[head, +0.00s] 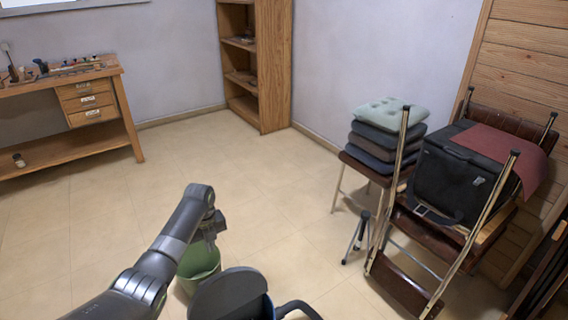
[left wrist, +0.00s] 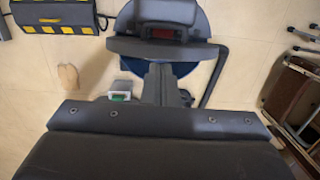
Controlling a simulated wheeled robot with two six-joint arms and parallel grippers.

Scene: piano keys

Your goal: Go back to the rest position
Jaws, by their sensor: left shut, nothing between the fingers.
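My left gripper (head: 210,232) is at the end of my left arm, which reaches in from the bottom left of the head view. It points down beside and partly in front of a green bin (head: 198,262) on the floor. It is shut and holds nothing. My right gripper is in neither view. No piano keys show.
Stacked folding chairs (head: 400,290) and a pile of cushions (head: 388,112) stand at the right. A wooden workbench (head: 60,154) is at the left, a shelf (head: 274,70) at the back. The tiled floor (head: 150,200) between is clear.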

